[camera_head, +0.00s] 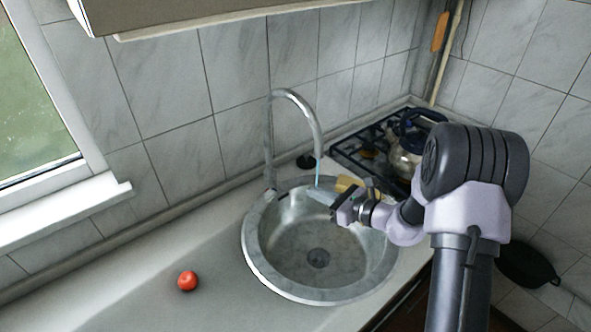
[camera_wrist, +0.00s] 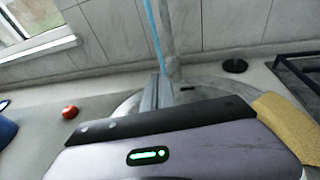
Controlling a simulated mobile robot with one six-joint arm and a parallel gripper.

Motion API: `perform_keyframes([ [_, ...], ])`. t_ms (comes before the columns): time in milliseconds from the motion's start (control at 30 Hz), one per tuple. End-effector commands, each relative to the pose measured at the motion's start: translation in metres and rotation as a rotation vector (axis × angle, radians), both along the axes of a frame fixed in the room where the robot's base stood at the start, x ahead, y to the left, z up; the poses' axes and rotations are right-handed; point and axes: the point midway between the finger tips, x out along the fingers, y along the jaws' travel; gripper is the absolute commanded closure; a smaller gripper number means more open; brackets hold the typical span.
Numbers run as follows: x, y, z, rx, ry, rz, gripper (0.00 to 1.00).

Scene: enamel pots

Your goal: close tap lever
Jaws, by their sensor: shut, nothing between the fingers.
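The chrome tap (camera_head: 313,117) arches over the round steel sink from its back left rim. A thin blue stream of water (camera_head: 317,172) runs from its spout; it also crosses the wrist view (camera_wrist: 153,35). A small lever (camera_head: 271,194) seems to sit at the tap's base, but its exact position is hard to make out.
The sink (camera_head: 290,285) is empty. A yellow sponge (camera_head: 347,184) lies by its back right rim. A stove with a kettle (camera_head: 408,150) stands beyond. A red fruit (camera_head: 187,281) lies on the left counter, otherwise largely clear. A cabinet (camera_head: 190,12) hangs above.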

Motion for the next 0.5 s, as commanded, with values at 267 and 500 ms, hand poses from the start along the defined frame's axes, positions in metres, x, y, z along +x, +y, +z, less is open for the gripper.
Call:
perform_keyframes([
  [267,0.035,0.04,-0.015,-0.002,-0.001,0.009,1.0],
  [500,0.07,0.075,-0.023,-0.004,-0.003,0.008,1.0],
])
